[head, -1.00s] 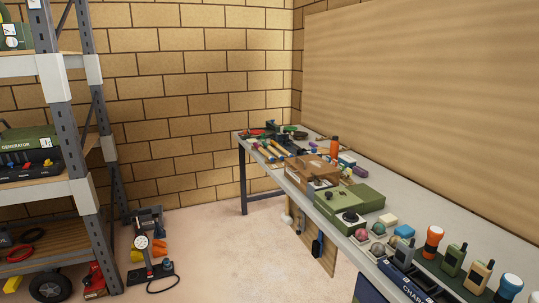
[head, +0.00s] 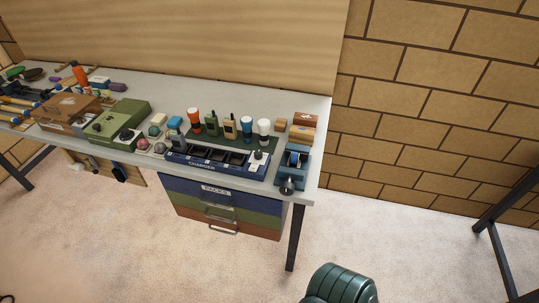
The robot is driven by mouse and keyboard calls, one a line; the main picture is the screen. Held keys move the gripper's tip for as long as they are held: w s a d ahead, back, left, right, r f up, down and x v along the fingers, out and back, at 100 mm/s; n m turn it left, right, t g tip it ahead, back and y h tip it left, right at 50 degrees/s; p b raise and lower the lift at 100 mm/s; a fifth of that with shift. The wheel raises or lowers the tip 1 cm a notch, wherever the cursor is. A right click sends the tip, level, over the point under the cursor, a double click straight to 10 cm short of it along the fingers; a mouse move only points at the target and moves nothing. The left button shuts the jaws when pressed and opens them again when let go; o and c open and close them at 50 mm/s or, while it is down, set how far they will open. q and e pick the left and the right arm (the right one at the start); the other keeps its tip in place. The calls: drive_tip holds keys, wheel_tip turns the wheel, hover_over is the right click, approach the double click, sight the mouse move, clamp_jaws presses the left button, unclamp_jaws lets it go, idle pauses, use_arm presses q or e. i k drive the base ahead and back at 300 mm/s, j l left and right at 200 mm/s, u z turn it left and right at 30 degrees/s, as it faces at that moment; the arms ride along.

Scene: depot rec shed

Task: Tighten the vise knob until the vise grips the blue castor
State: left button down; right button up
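A blue vise (head: 294,164) stands at the right end of the workbench. Its dark round knob (head: 287,188) sticks out at the bench's front edge. Something pale shows between the vise's upper parts, too small to identify. A small blue thing (head: 175,122) stands behind the charger's left end; I cannot tell whether it is the blue castor.
A charger tray (head: 215,163) lies left of the vise, with radios and flashlights behind it. Drawers (head: 225,208) hang under the bench (head: 318,125). Floor before the bench is otherwise mostly clear.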

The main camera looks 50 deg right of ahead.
sight(286, 188)
drive_tip(key=z, duration=2)
